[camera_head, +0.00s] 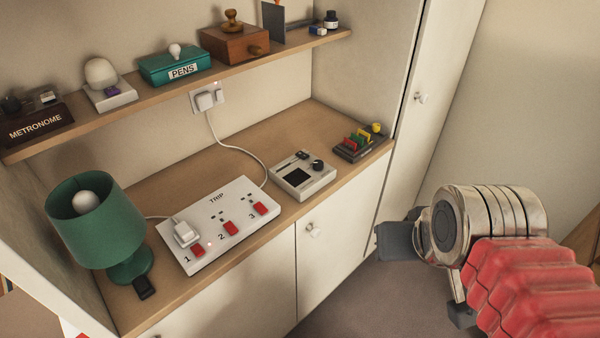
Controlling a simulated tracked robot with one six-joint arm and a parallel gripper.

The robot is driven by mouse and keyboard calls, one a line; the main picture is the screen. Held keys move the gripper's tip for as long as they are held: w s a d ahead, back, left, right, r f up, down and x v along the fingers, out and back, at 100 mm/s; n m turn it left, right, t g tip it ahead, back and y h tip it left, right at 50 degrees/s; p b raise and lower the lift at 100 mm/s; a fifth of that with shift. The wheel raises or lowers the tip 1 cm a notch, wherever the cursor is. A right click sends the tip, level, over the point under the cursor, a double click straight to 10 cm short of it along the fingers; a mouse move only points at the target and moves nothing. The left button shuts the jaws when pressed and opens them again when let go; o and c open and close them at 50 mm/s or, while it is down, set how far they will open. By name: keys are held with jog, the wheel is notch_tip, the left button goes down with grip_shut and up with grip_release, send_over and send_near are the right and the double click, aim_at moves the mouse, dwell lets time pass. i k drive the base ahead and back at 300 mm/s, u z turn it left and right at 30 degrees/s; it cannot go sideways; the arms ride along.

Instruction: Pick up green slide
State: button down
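The green slide (357,139) is a small thin upright plate among a few coloured slides in a dark rack (347,153). The rack stands on the right end of the wooden counter, and the slide's lower part is hidden in it. My gripper (428,278) is at the right, in front of the cabinet and clear of the counter, to the right of and nearer than the rack. Its two dark fingers show well apart, with nothing seen between them.
A grey device (303,175) with a dark screen and knob stands left of the rack. Further left are a white switched socket strip (218,222) and a green lamp (96,225). A shelf (200,77) with several objects hangs above. A tall cabinet door (412,120) borders the right.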

aim_at(358, 140)
jog(key=k, duration=0.5)
jog(key=z, duration=0.55)
jog(key=i, duration=1.35)
jog(key=u, duration=0.6)
